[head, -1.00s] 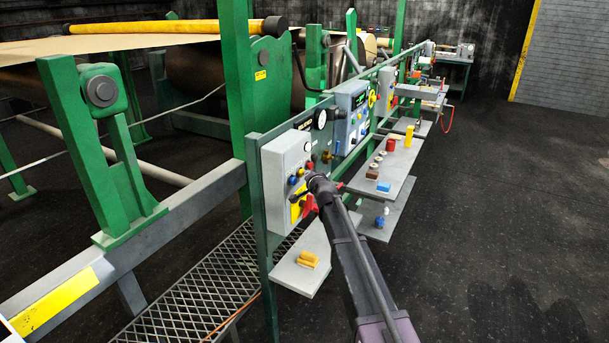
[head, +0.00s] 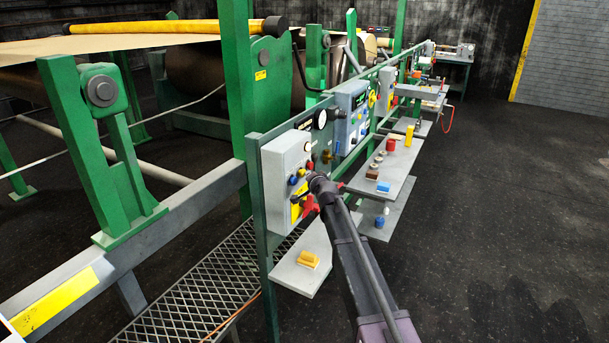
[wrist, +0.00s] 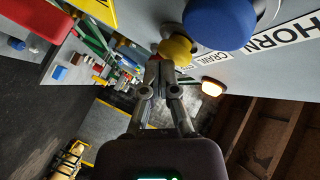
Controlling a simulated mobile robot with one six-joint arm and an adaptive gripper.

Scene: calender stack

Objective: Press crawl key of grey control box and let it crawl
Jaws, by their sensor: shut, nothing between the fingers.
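The grey control box (head: 283,163) is mounted on the green rail post in the head view. The yellow round crawl key (wrist: 176,50) shows in the wrist view, beside the "CRAWL" label (wrist: 205,58). My gripper (wrist: 160,62) is shut and empty, with its fingertips right at the yellow key. They overlap its edge in the picture; I cannot tell how far the key is pressed. A larger blue button (wrist: 218,20) sits beside it near the "HORN" label (wrist: 285,35). In the head view my wrist hides the fingertips and part of the box front.
A lit amber lamp (wrist: 213,87) is on the box face. A red handle (head: 310,206) is near my wrist. A grey shelf (head: 290,275) with a yellow block lies below, and more panels and shelves stand beyond. The floor to the right is clear.

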